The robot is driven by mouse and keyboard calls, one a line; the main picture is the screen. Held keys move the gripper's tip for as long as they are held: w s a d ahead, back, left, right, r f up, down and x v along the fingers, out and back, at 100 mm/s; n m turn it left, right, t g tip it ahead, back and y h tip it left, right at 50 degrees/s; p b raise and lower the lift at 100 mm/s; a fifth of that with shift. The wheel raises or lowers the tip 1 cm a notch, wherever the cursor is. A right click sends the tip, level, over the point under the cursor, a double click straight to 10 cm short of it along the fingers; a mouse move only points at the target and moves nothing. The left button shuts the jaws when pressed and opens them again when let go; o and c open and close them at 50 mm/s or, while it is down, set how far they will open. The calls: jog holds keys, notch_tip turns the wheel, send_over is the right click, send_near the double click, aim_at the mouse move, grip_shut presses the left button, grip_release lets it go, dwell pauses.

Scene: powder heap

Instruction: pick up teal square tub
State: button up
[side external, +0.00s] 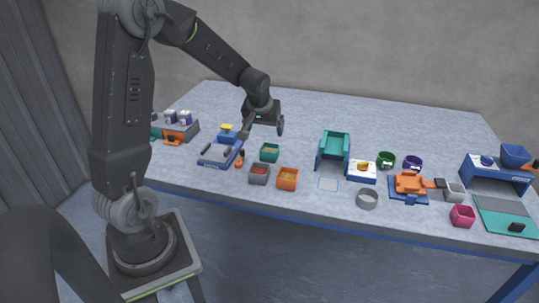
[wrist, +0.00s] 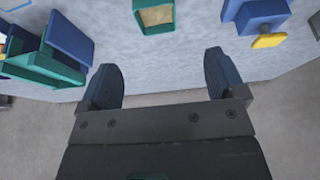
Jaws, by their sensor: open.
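The teal square tub (side external: 269,153) stands on the table with tan powder inside, behind a grey tub and an orange tub. In the wrist view the teal tub (wrist: 154,16) is at the top edge, partly cut off, with its tan contents showing. My gripper (side external: 264,130) is above the table, behind and above the tub in the side view. In the wrist view my gripper (wrist: 164,82) has its two fingers wide apart with nothing between them. The tub lies beyond the fingertips, apart from them.
A grey tub (side external: 259,174) and an orange tub (side external: 288,178) stand close in front of the teal tub. A blue-grey scale-like device (side external: 217,154) is to its left, and a teal and blue stand (side external: 334,146) to its right. The back of the table is clear.

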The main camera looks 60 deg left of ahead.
send_near(270, 149)
notch_tip(270, 149, down, 3)
jog(key=shift+d+r, duration=0.2)
jog(key=shift+r, duration=0.05)
jog(key=shift+x, duration=2.6)
jog(key=shift+d, duration=0.2)
jog(key=shift+c, duration=0.4)
jog(key=c, duration=1)
jog(key=shift+o, duration=0.2)
